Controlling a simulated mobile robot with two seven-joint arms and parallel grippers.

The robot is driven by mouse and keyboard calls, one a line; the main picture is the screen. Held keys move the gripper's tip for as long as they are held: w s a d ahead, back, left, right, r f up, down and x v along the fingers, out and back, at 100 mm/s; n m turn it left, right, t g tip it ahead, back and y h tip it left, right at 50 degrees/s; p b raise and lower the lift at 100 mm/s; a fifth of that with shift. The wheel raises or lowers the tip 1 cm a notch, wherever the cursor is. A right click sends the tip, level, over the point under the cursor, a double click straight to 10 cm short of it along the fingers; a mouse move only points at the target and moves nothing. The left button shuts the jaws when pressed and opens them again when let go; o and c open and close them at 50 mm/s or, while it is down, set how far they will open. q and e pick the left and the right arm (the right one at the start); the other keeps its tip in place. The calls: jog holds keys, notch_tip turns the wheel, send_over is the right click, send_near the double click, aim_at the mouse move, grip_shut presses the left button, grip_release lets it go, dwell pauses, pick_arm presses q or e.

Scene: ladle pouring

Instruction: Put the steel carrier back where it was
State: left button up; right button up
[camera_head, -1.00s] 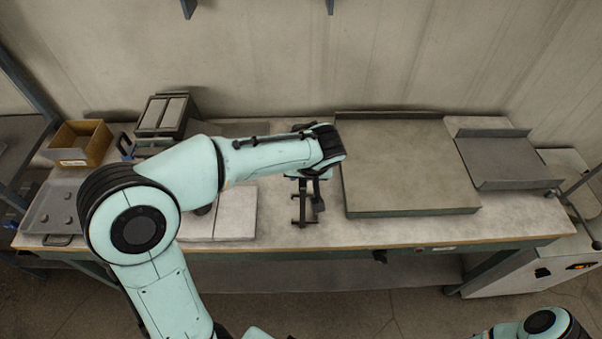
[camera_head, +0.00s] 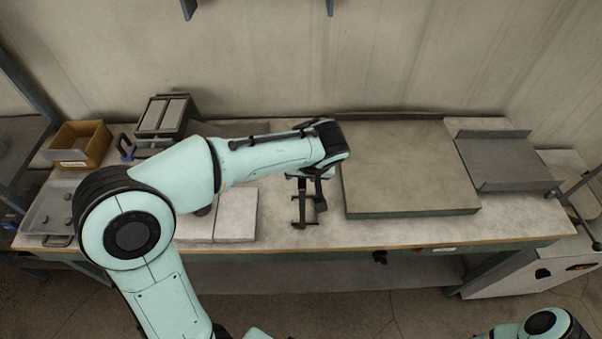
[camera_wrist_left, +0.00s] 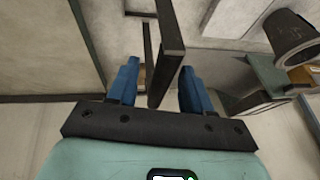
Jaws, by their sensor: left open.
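The steel carrier (camera_head: 305,207) is a dark metal frame on the bench, just left of the large flat plate. My left wrist hides its far part in the head view. In the left wrist view my left gripper (camera_wrist_left: 158,88) is open, with its blue fingers apart. A dark flat bar (camera_wrist_left: 171,45), seemingly part of the carrier, stands between the fingers, with a gap to the right finger. I cannot tell whether it touches the left one. My right gripper is out of view.
A large flat plate (camera_head: 410,170) lies right of the carrier, and a grey tray (camera_head: 505,165) beyond it. Pale slabs (camera_head: 236,215) lie to the left. A brown bin (camera_head: 85,145) and a dark box (camera_head: 162,116) stand at the back left. A dark cup (camera_wrist_left: 290,35) shows in the wrist view.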

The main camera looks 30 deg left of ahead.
pick_arm(q)
jog(key=v, duration=1)
jog(key=shift+s, duration=0.15)
jog(key=shift+d+r, duration=0.1)
jog(key=shift+r, duration=0.05)
